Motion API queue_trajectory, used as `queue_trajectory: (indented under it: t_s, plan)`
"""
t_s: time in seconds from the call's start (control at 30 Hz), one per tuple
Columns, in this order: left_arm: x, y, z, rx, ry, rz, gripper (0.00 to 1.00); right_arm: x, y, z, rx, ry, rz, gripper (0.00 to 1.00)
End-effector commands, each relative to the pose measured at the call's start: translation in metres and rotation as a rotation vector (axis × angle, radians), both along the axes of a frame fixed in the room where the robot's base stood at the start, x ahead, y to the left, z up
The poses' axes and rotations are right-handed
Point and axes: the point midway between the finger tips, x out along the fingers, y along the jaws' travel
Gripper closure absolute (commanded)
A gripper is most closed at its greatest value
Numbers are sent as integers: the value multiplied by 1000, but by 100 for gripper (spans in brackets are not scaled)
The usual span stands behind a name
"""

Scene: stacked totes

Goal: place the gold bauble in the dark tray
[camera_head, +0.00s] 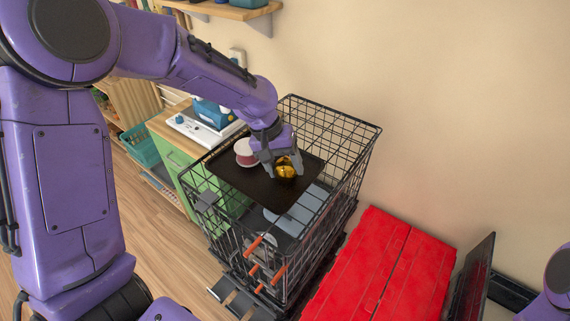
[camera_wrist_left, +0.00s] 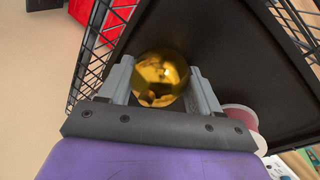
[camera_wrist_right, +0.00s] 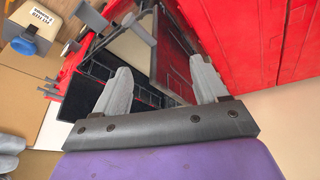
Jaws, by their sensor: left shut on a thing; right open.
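The gold bauble (camera_head: 285,172) is at the dark tray (camera_head: 247,190), which sits inside a black wire basket. My left gripper (camera_head: 273,170) is shut on the bauble. In the left wrist view, the bauble (camera_wrist_left: 160,78) is between the two grey fingers, with the dark tray (camera_wrist_left: 225,45) behind it. I cannot tell whether the bauble touches the tray floor. My right gripper (camera_wrist_right: 160,88) shows in the right wrist view, open and empty, in front of red surfaces and a dark gap.
A pink and white spool (camera_head: 246,153) is on the tray, left of my left gripper. Wire basket walls (camera_head: 345,125) rise around the tray. Orange-handled tools (camera_head: 262,268) are at the basket's front. A red lid (camera_head: 365,270) is at the right.

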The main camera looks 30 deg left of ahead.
Motion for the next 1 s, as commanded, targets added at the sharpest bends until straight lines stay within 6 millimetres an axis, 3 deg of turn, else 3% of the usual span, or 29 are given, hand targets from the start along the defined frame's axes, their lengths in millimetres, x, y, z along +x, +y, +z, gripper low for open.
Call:
queue_trajectory:
  t_s: [0.07, 0.1, 0.17, 0.43, 0.57, 0.93, 1.0]
  plan:
    - [0, 0, -2, 0, 1, 0, 66, 0, 0, 0, 0, 0, 0, 28]
    - [0, 0, -2, 0, 0, 0, 30, 0, 0, 0, 0, 0, 0, 28]
    - [0, 0, -2, 0, 0, 0, 11, 0, 0, 0, 0, 0, 0, 28]
    - [0, 0, -2, 0, 0, 0, 11, 0, 0, 0, 0, 0, 0, 28]
    - [0, 3, 9, -1, -5, 0, 11, 0, 0, -3, 0, 0, 0, 28]
    - [-9, 29, 93, -1, -6, 1, 11, 0, 0, -19, 0, 0, 0, 28]
    - [-11, 33, 110, 2, 0, 2, 11, 0, 0, -2, 1, 1, 0, 28]
